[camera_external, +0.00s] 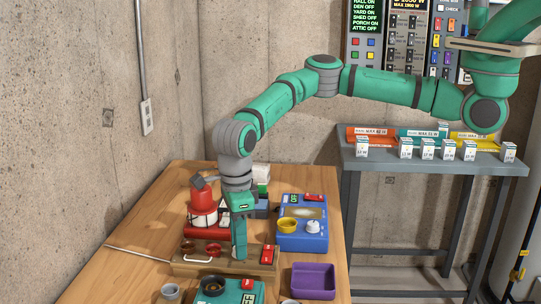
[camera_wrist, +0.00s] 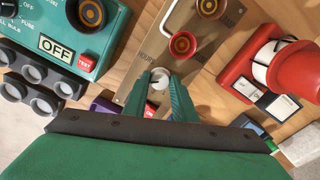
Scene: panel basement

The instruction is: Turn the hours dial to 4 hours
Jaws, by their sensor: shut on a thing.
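The hours dial (camera_wrist: 159,76) is a small round white knob on a brown-grey panel (camera_wrist: 143,92), with lettering beside it that seems to read HOURS. In the wrist view my gripper (camera_wrist: 163,82) has one green finger on each side of the knob and is shut on it. The dial's pointer and the number it stands at are too small to read. In the external view my gripper (camera_external: 239,250) reaches straight down onto the wooden-sided box (camera_external: 212,267), and its fingers hide the dial there.
The box also carries dark-red round fittings (camera_wrist: 183,45) and a red switch (camera_external: 267,254). A red lantern (camera_external: 202,205) stands behind it. A blue device (camera_external: 302,240) is at right, a purple tray (camera_external: 313,281) at front right, and a teal OFF device (camera_wrist: 64,45) close by.

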